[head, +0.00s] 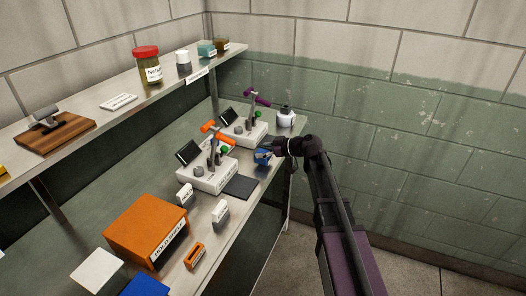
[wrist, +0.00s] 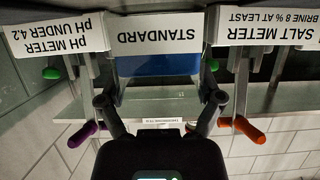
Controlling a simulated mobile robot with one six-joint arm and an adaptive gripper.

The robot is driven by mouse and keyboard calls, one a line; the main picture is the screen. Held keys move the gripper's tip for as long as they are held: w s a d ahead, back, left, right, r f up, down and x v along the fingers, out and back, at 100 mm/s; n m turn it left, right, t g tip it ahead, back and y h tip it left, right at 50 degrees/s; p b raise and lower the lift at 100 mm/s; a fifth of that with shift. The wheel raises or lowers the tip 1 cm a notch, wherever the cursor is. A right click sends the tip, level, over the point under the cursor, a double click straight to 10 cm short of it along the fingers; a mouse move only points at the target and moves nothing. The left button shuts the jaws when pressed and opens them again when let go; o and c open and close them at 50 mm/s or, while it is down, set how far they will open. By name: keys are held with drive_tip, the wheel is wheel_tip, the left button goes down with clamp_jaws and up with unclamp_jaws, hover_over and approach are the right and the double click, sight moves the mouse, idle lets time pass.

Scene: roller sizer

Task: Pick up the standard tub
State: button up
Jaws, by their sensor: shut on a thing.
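The standard tub (wrist: 160,64) is blue and carries a white STANDARD label, upside down in the wrist view. In the head view the tub (head: 262,158) is small and partly covered by my gripper, between the two meters near the bench's front edge. My gripper (head: 269,148) reaches it from the right. In the wrist view the dark fingers of my gripper (wrist: 163,92) stand on either side of the tub and are shut on it. I cannot tell whether the tub's base touches the bench.
The salt meter (wrist: 262,27) and pH meter (wrist: 55,35) stand close on both sides. A white bottle (head: 285,117) stands at the bench's far end. A dark flat pad (head: 240,187) lies nearer. An orange box (head: 146,232) is at the near end. A shelf (head: 120,92) with jars runs above.

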wheel_tip(320, 180, up, 3)
drive_tip(key=shift+f+p, duration=0.2)
drive_tip(key=shift+p, duration=0.85)
drive_tip(key=s+d+r+p, duration=0.1)
drive_tip(key=s, duration=1.5)
drive_tip(key=shift+d, duration=0.4)
drive_tip(key=shift+w+r, duration=0.1)
